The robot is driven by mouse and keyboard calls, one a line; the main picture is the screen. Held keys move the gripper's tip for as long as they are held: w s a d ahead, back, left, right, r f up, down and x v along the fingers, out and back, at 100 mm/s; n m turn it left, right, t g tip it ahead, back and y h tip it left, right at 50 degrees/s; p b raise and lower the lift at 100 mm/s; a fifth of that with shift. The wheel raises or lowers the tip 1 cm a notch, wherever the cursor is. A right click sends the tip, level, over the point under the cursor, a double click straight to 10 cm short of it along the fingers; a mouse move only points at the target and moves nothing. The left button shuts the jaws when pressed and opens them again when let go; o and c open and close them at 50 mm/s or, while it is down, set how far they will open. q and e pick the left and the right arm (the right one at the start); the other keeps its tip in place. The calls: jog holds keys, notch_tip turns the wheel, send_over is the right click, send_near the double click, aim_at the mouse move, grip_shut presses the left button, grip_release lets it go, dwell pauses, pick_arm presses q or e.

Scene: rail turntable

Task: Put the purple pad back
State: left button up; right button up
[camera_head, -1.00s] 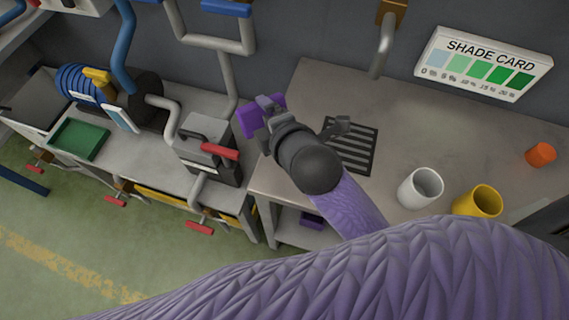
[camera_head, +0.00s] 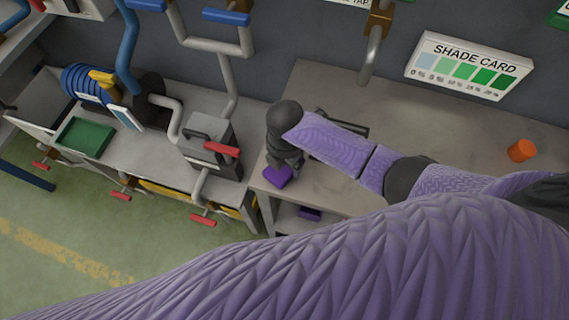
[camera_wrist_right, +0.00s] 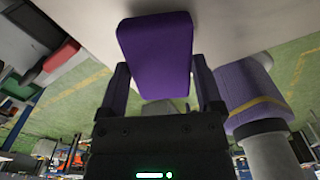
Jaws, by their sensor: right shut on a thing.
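The purple pad (camera_head: 277,177) is at the front left corner of the right-hand bench, beside the bench's front edge. It also fills the top middle of the right wrist view (camera_wrist_right: 158,52). My right gripper (camera_head: 283,164) is shut on it, pointing down; its two fingers show on either side of the pad in the wrist view (camera_wrist_right: 160,90). I cannot tell whether the pad touches the bench top. Another purple piece (camera_head: 310,213) shows below the bench top, on the lower shelf. My left gripper is not in view.
A dark slotted rack (camera_head: 345,124) lies on the bench, mostly behind my right arm. The shade card (camera_head: 470,68) stands at the back and an orange cup (camera_head: 522,150) at the right. A grey box with a red handle (camera_head: 211,145) and a green tray (camera_head: 86,137) are on the left bench.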

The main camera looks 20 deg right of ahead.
jog(key=shift+f, duration=0.65)
jog(key=shift+c, duration=0.5)
jog(key=o, duration=1)
jog(key=shift+c, duration=0.2)
jog(key=shift+r, duration=0.2)
pick_arm(q)
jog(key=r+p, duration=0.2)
jog(key=p, duration=0.1)
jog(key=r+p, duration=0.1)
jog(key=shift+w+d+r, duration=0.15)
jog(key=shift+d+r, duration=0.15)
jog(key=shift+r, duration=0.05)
pick_arm(e)
notch_tip(320, 180, up, 12)
jog(key=shift+f, duration=0.1)
